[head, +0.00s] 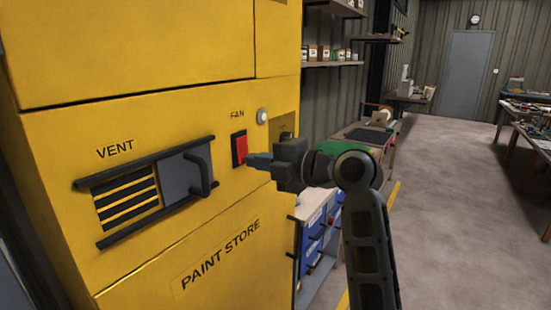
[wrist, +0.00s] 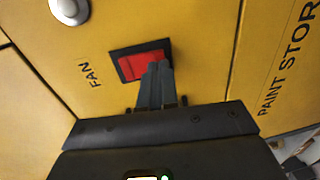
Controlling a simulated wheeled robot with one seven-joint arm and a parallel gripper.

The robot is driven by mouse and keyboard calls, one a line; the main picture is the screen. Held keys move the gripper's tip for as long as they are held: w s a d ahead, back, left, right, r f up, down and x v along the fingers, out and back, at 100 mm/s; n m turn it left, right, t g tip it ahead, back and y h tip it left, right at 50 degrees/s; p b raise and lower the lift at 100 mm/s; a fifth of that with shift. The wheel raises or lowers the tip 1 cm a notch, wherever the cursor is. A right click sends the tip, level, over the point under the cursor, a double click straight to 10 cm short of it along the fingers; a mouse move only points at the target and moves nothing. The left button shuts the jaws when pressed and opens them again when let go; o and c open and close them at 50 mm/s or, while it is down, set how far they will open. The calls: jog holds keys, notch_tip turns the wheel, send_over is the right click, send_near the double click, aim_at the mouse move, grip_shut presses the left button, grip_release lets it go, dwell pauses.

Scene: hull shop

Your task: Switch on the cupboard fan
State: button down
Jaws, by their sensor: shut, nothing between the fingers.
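The yellow cupboard (head: 60,150) fills the left of the head view. Its fan switch, a red rocker in a black frame (head: 240,149), sits under the word FAN; it also shows in the wrist view (wrist: 131,67). A round pale lamp (head: 262,116) is above and right of the switch, also in the wrist view (wrist: 70,10). I cannot tell whether it is lit. My gripper (head: 250,159) is shut and empty, its tips at the switch's lower right edge. In the wrist view the tips (wrist: 158,67) cover part of the rocker. Whether they touch it I cannot tell.
Left of the switch is a vent with black rails (head: 155,160) and a sliding grey plate with a handle (head: 200,175). A blue drawer unit (head: 318,235) and a bench (head: 365,135) stand behind my arm. The floor to the right (head: 450,210) is clear.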

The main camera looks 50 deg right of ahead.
jog(key=shift+w+f, duration=0.1)
jog(key=shift+w, duration=0.3)
jog(key=shift+w+b, duration=0.2)
jog(key=shift+b, duration=0.6)
jog(key=shift+f, duration=0.1)
